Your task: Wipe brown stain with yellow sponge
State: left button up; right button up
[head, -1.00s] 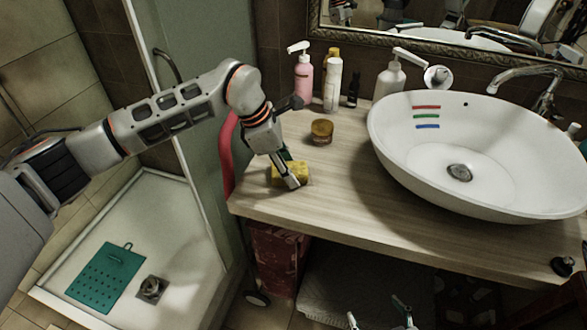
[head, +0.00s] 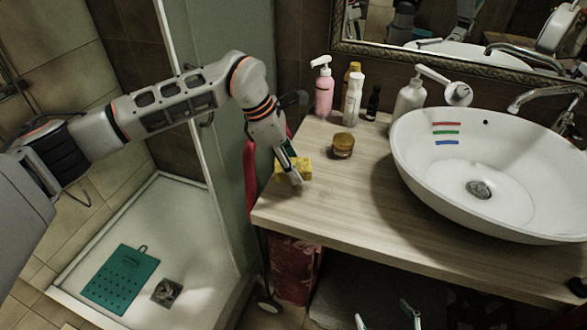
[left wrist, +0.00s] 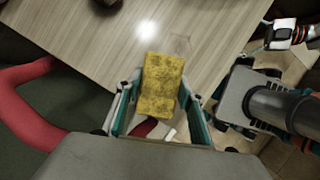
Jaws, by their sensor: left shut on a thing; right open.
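My left gripper (head: 290,178) is shut on the yellow sponge (head: 303,167) over the left end of the wooden counter. The left wrist view shows the sponge (left wrist: 161,82) between the two fingers of my left gripper (left wrist: 160,108), its far end reaching over the counter. I cannot tell for sure whether it touches the wood. Inside the white basin (head: 420,185) are a red mark (head: 446,124), a green mark (head: 446,132) and a blue mark (head: 447,142). I see no clearly brown stain. My right gripper (head: 389,316) is open and empty at the bottom edge, in front of the counter.
A brown jar (head: 343,146) stands on the counter (head: 345,210) between sponge and basin. A pink pump bottle (head: 324,92), a white bottle (head: 353,102) and a white dispenser (head: 408,105) stand behind. The faucet (head: 540,97) overhangs the basin's right side. The counter's front is clear.

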pick_arm(q)
jog(key=shift+r+p, duration=0.85)
jog(key=shift+r, duration=0.95)
